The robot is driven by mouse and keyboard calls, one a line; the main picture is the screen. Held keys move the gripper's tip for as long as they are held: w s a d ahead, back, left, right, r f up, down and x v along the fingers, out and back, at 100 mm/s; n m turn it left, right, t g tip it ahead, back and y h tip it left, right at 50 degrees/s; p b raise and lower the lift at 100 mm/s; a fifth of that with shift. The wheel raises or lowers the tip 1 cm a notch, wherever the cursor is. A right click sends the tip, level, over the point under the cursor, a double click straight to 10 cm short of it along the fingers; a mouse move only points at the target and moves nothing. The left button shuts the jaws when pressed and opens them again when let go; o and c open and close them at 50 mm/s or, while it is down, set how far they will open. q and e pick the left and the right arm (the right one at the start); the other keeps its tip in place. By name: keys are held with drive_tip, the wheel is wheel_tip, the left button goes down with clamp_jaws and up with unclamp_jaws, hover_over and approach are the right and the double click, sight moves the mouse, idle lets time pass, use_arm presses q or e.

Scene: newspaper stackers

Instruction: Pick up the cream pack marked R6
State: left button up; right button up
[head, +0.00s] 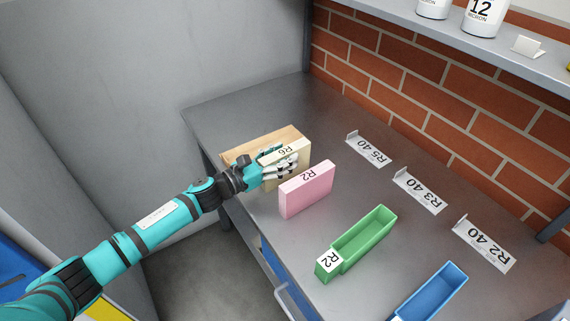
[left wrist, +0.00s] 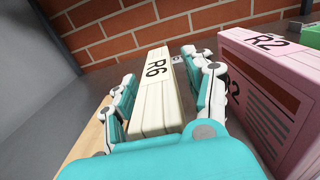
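The cream pack marked R6 (head: 287,151) stands upright near the table's left end. In the left wrist view, the cream pack (left wrist: 157,90) stands between the fingers of my left gripper (left wrist: 162,85), its R6 label facing up. My left gripper (head: 279,162) is around the pack in the head view, one finger on each side. The fingers are spread, with a narrow gap showing on the right side; contact on the left is unclear. The fingers hide part of the pack. My right gripper is not in view.
A pink pack marked R2 (head: 306,190) stands close to the right of my left gripper. A wooden block or tray (head: 250,143) lies beside the cream pack. Green (head: 369,237) and blue (head: 432,294) trays are farther right. Label holders and a brick wall line the back.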

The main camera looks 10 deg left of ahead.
use_arm(q)
clamp_jaws()
drive_tip(key=shift+r, duration=0.15)
